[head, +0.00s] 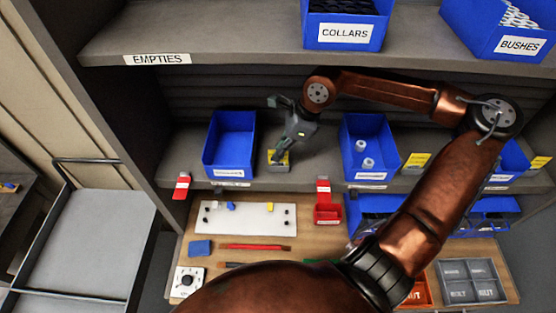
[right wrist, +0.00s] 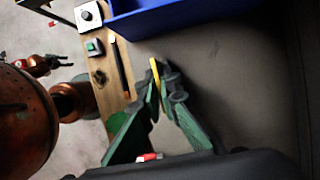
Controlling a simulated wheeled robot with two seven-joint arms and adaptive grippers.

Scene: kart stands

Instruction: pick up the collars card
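A yellow card (head: 283,160) stands in a small grey holder on the middle shelf, between two blue bins; its print is too small to read. My right gripper (head: 284,153) reaches down to it from above, and the fingers cover part of it. In the right wrist view the yellow card (right wrist: 155,76) shows edge-on between the fingertips, which are closed in on it. The top-shelf bin labelled COLLARS (head: 345,33) is above. My left gripper is outside the head view; a small dark shape beside copper links at the left of the wrist view may be it.
An empty blue bin (head: 230,138) stands left of the holder, and a blue bin with white parts (head: 369,140) stands right. More yellow cards (head: 416,162) stand farther right. The workboard (head: 245,219) and red holder (head: 327,213) lie below. The upper shelf (head: 220,35) overhangs.

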